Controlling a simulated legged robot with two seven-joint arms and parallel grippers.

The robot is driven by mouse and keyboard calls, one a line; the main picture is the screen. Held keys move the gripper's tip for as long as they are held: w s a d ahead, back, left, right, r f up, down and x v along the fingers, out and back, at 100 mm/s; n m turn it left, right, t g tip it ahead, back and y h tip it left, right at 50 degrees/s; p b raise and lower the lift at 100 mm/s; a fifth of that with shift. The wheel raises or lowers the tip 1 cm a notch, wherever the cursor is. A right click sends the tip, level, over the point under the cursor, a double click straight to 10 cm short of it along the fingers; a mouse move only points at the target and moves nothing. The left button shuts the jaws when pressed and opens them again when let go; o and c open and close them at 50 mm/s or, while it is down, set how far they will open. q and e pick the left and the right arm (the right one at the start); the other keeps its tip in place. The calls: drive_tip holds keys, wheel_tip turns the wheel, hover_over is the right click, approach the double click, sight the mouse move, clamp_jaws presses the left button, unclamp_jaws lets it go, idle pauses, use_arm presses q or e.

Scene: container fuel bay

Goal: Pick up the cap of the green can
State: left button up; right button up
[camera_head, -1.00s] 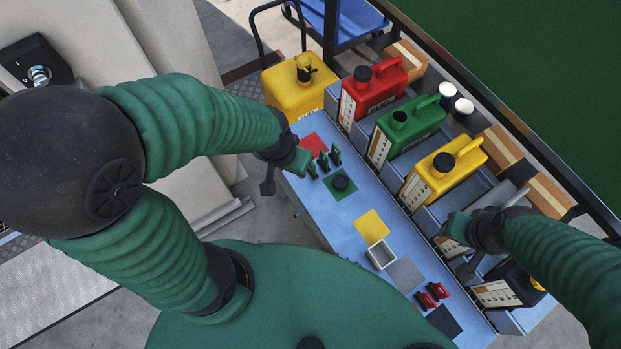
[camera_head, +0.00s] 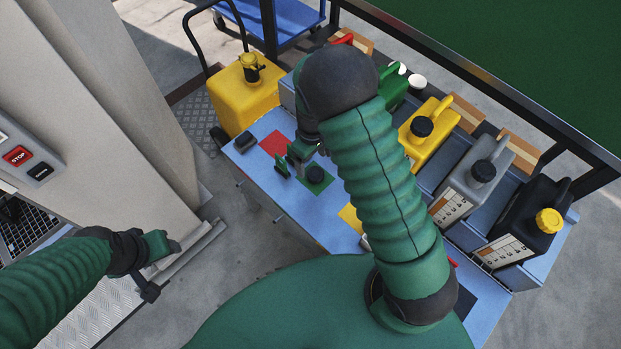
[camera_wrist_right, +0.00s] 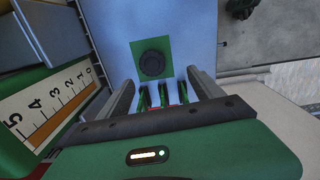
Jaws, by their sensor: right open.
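The black round cap (camera_head: 316,174) lies on a green square on the blue bench; it also shows in the right wrist view (camera_wrist_right: 152,64). The green can (camera_head: 395,88) stands behind my right arm, mostly hidden; its side and scale label show in the wrist view (camera_wrist_right: 40,108). My right gripper (camera_head: 301,156) is over the bench beside the cap. In the wrist view its fingers (camera_wrist_right: 160,76) are apart, with several slim green pieces (camera_wrist_right: 163,95) seen between them and the cap beyond the fingertips. My left gripper (camera_head: 162,246) is away from the bench, its jaws unclear.
A yellow can (camera_head: 246,95) stands at the far end.

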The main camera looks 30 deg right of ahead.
sight(315, 173)
drive_tip(key=d+f, duration=0.1)
drive_tip(key=f, duration=0.3)
drive_tip(key=d+f, duration=0.1)
drive_tip(key=f, duration=0.1)
drive_tip(key=shift+w+d+b, duration=0.25)
drive_tip(key=shift+d+b, duration=0.05)
drive_tip(key=shift+b, duration=0.05)
drive_tip(key=f, duration=0.1)
drive_tip(key=a+f+b, duration=0.1)
drive_tip(key=f, duration=0.2)
drive_tip(key=shift+a+f, duration=0.15)
drive_tip(key=shift+a, duration=0.1)
drive_tip(key=shift+f, duration=0.1)
drive_tip(key=shift+d, duration=0.4)
drive_tip(key=shift+c, duration=0.4)
drive_tip(key=shift+d+f, duration=0.1)
drive_tip(key=shift+d, duration=0.1)
drive_tip(key=c, duration=0.5)
drive_tip(key=shift+a, duration=0.4)
drive_tip(key=c, duration=0.9)
use_arm(q)
drive_tip(key=shift+w+d+f, duration=0.15)
drive_tip(key=shift+d+f, duration=0.3)
drive_tip(key=shift+f, duration=0.2)
drive_tip(key=shift+w+d+f, duration=0.15)
drive_tip(key=shift+d+f, duration=0.25)
drive_tip(key=shift+f, duration=0.2)
use_arm(e)
drive_tip(key=shift+o, duration=0.2)
drive_tip(key=shift+d, duration=0.1)
